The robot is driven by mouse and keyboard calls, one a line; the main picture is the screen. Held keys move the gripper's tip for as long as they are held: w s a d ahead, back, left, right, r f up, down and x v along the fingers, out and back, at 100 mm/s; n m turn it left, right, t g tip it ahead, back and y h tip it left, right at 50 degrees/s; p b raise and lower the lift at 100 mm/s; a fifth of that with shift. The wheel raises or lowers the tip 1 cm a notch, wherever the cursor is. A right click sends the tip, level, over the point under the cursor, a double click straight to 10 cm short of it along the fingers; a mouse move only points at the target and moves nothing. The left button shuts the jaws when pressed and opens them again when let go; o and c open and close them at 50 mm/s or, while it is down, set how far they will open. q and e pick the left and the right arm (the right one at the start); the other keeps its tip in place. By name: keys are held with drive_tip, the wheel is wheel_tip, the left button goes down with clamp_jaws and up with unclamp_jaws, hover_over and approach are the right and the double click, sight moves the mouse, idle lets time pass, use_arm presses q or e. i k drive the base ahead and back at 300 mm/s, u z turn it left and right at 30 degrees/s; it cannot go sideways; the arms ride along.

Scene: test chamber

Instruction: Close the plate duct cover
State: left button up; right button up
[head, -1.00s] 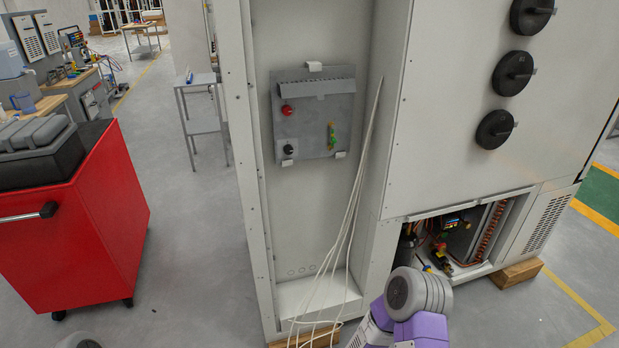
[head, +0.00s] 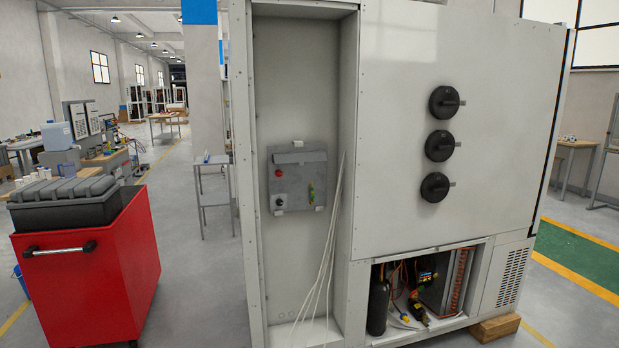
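A grey metal plate (head: 298,190) is fixed to the back wall of the tall open bay in the light grey cabinet. It carries a red button (head: 278,173), a black knob (head: 279,202) and a small green-yellow terminal (head: 311,194). Along its top edge is a grey duct strip (head: 301,158), apparently the duct cover; I cannot tell whether it is open or shut. White cables (head: 330,240) hang at the right of the bay, beside the plate. Neither of my grippers is in view.
The cabinet (head: 400,200) has several black rotary handles (head: 439,146) on its right panel and an open lower compartment (head: 418,290) with pipes. A red cart (head: 90,270) with a black case (head: 65,202) stands at left. The floor (head: 200,290) between cart and cabinet is clear.

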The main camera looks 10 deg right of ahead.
sight(300, 157)
drive_tip(key=z, duration=0.65)
drive_tip(key=i, duration=0.7)
drive_tip(key=z, duration=0.6)
drive_tip(key=i, duration=1.1)
drive_tip(key=u, duration=0.4)
